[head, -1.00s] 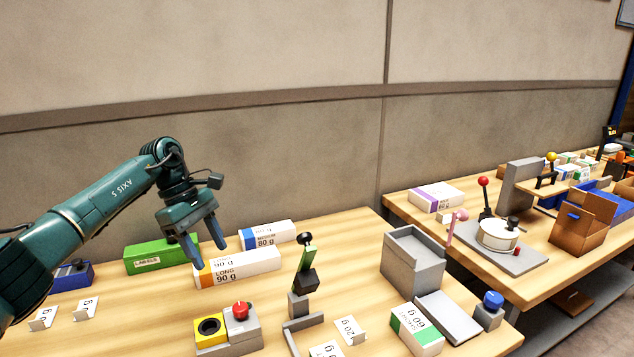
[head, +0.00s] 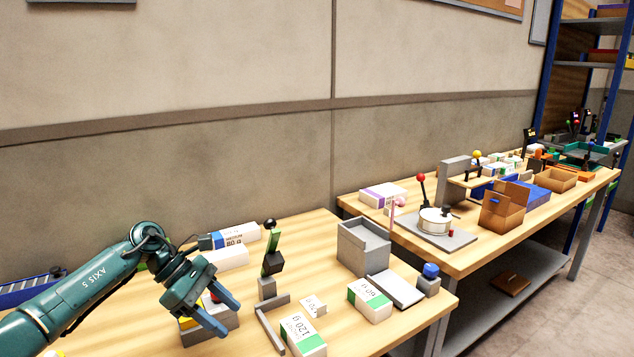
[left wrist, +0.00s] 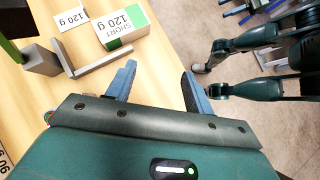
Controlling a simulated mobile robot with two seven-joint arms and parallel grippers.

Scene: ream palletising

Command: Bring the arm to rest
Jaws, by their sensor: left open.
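My left arm (head: 85,292) comes in from the left in the head view. Its left gripper (head: 228,316) is open and empty, with two blue fingers above the near table, in front of the red-button box. In the left wrist view the left gripper (left wrist: 158,82) shows its fingers apart with nothing between them. They point toward the table's front edge and the floor. A dark green arm of mine (left wrist: 255,45) shows at the upper right of that view. I cannot make out the right gripper's jaws.
The near table (head: 300,230) holds a 120 g ream (head: 302,336), a green-banded ream (head: 370,300), a grey bin (head: 363,246) and a lever post (head: 270,262). A second table (head: 480,250) carries a pot (head: 434,221) and a brown carton (head: 503,206). Floor is open at the right.

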